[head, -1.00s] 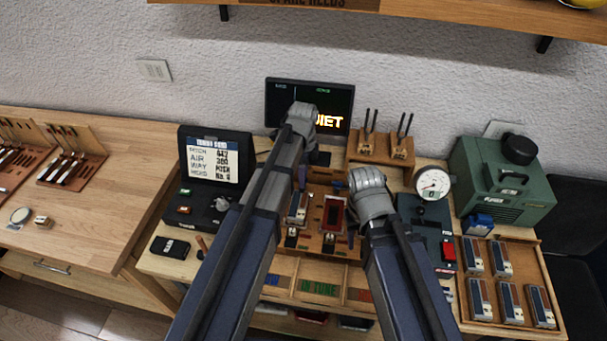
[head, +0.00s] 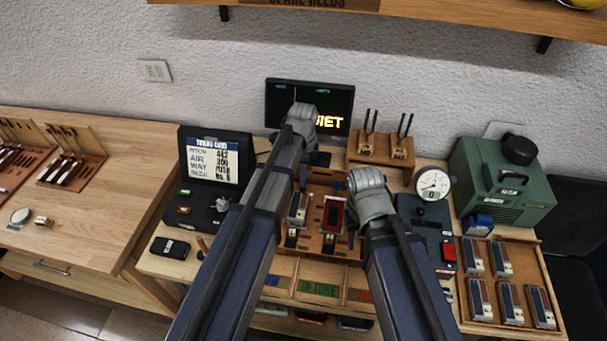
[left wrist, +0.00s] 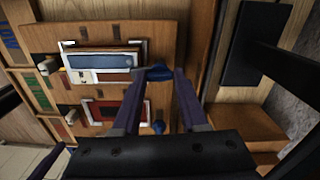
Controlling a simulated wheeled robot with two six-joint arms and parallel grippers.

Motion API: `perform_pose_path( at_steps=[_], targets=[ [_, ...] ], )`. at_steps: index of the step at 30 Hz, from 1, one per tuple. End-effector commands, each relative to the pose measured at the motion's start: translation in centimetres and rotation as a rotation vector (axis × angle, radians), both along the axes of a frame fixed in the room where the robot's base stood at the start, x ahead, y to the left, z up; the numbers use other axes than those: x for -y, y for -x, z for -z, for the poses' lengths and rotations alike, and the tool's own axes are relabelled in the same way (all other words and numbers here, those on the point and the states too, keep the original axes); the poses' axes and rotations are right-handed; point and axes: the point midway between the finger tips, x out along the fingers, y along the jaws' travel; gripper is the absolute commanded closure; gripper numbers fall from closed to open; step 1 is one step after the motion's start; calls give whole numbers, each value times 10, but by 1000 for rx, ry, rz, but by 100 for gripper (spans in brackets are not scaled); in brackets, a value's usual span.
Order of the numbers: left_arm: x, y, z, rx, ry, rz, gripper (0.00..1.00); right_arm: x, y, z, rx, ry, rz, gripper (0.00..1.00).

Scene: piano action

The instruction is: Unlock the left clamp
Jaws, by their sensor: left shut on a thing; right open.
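A wooden board (left wrist: 45,42) holds two blocks side by side. The left block (head: 298,208) is silver and blue; it shows in the left wrist view (left wrist: 105,62) in a pale frame. The left clamp (left wrist: 158,73) shows as a dark blue knob at the end of the left block. My left gripper (left wrist: 160,78) is shut on this knob, its two purple fingers on either side. A second blue knob (left wrist: 158,126) sits by the red-framed block. My right gripper (head: 353,232) is open and largely hidden by its own wrist, right of the board.
A monitor (head: 285,98) stands behind the board and a wooden rack (head: 372,147) behind right. A dark case with a card (head: 213,160) is at left. A gauge (head: 432,184), green machine (head: 510,180) and tray of blocks (head: 500,283) are at right.

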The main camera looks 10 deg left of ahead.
Motion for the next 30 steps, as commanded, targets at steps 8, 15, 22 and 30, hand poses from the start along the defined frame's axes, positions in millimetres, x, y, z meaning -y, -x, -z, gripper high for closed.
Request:
perform_pose_path(
  at_steps=[8,15,22,30],
  targets=[
    [0,0,0,0,0,-238,100,0,0,0,0,0,0,50],
    [0,0,0,0,0,-467,100,0,0,0,0,0,0,50],
    [0,0,0,0,0,-686,100,0,0,0,0,0,0,50],
    [0,0,0,0,0,-942,100,0,0,0,0,0,0,50]
  ],
)
